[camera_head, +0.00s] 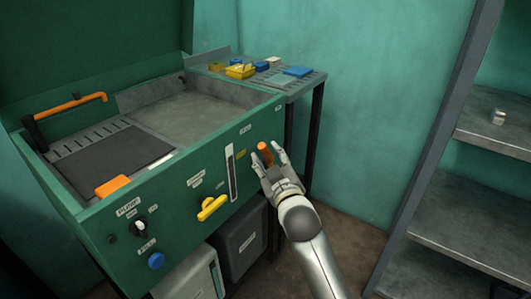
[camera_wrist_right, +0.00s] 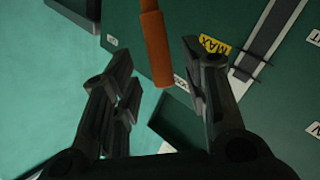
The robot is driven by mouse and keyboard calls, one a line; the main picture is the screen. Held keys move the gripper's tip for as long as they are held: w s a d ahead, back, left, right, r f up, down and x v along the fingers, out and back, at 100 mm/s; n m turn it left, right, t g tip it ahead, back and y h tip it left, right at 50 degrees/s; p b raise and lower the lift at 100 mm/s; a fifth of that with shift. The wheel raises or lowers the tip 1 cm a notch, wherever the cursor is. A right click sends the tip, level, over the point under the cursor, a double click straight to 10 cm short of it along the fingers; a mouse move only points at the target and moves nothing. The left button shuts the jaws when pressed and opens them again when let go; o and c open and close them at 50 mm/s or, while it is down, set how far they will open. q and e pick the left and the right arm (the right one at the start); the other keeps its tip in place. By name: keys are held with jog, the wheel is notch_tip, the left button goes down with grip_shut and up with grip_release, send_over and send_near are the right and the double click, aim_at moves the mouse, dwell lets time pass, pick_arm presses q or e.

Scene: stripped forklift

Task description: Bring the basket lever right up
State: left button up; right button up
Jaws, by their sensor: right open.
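An orange lever handle (camera_head: 265,152) stands out from the right part of the green machine's front panel, beside a tall slotted scale (camera_head: 231,172). The handle also shows in the right wrist view (camera_wrist_right: 157,50), reaching down from the top edge between the finger pads. My right gripper (camera_head: 268,157) is open around it, one finger on each side, with gaps visible on both sides in the wrist view. The handle's base is out of the wrist view. My left gripper is not in view.
A side table (camera_head: 300,88) holds small coloured items. A metal shelf (camera_head: 470,225) stands at the right, with open floor between.

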aim_at(266, 153)
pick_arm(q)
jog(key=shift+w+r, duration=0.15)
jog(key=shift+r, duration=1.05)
pick_arm(e)
jog(key=shift+x, duration=2)
grip_shut()
